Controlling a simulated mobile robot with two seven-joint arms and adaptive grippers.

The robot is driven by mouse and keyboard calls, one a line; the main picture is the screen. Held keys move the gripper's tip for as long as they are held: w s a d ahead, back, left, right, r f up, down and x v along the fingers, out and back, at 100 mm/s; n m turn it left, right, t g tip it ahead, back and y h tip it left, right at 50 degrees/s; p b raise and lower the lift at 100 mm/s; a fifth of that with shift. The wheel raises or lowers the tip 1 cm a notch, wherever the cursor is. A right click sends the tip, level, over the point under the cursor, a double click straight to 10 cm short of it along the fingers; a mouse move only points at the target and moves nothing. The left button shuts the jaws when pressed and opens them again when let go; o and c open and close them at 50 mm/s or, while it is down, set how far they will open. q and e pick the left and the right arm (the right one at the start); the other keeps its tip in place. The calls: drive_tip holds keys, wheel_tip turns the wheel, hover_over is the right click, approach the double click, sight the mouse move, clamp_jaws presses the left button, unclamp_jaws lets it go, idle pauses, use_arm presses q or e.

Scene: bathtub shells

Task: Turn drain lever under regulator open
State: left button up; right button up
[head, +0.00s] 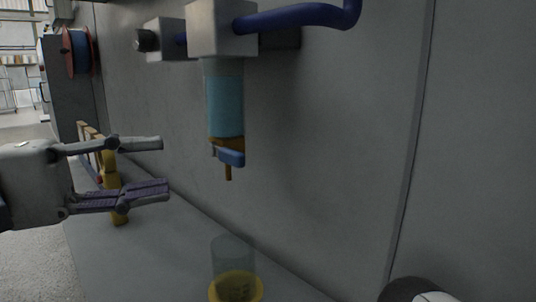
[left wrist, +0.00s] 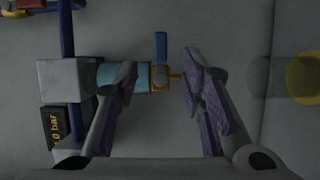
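The regulator's grey block (head: 222,28) is on the grey wall, with a translucent teal bowl (head: 225,100) hanging below it. Under the bowl is a brass drain fitting with a small blue lever (head: 231,157) and a brass outlet stub (head: 228,173). In the left wrist view the blue lever (left wrist: 160,47) stands out to one side of the brass fitting (left wrist: 159,77). My left gripper (head: 165,172) is open and empty, left of the lever and apart from it in the head view. In the wrist view its fingers lie either side of the fitting. My right gripper is not seen.
A clear cup with a yellow base (head: 236,287) stands below the outlet; it also shows in the wrist view (left wrist: 303,77). A blue hose (head: 300,16) leaves the block. A yellow object (head: 112,180) stands behind my left fingers.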

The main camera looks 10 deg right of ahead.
sight(228, 158)
use_arm(q)
drive_tip(key=d, duration=0.3)
drive_tip(key=w+d, duration=0.1)
drive_tip(key=d, duration=0.3)
drive_tip(key=w+d, duration=0.1)
drive_tip(key=d, duration=0.3)
drive_tip(key=shift+w+d, duration=0.1)
drive_tip(key=shift+d, duration=0.05)
drive_tip(key=shift+c, duration=0.6)
clamp_jaws()
